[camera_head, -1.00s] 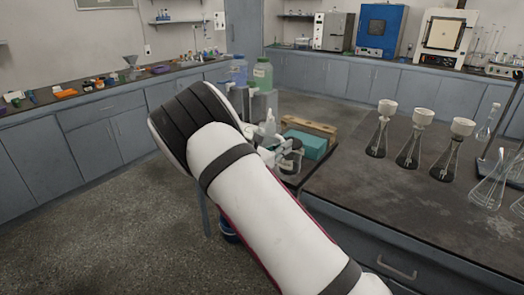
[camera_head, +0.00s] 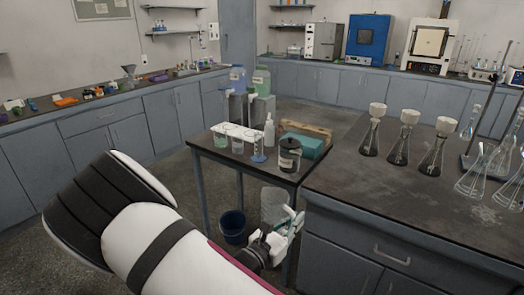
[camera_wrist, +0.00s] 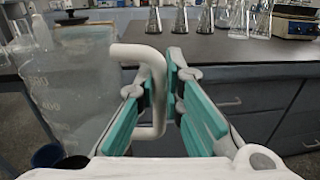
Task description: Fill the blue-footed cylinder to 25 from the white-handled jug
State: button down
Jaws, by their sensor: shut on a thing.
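My gripper (camera_wrist: 178,85) is shut on the white handle (camera_wrist: 152,62) of a clear graduated jug (camera_wrist: 75,90). In the head view the jug (camera_head: 273,204) hangs upright at my gripper (camera_head: 292,222), below the level of the small table's top and in front of that table. A slim clear cylinder with a blue foot (camera_head: 258,150) stands on the small table (camera_head: 215,157), above and slightly left of the jug in the picture. Its level marks are too small to read. The amount of liquid in the jug cannot be told.
A blue bucket (camera_head: 232,226) is on the floor. The dark bench (camera_head: 390,195) at right holds several flasks.

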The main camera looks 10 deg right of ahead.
aim_at(258, 156)
jog(key=i+j+z, duration=0.4)
jog(key=j, duration=0.2)
jog(key=j+z, duration=0.25)
jog(key=j, duration=0.2)
jog(key=j+z, duration=0.25)
jog(key=j, duration=0.25)
jog(key=k+j+z, duration=0.2)
jog(key=j+z, duration=0.2)
jog(key=j, duration=0.25)
jog(key=k+l, duration=0.05)
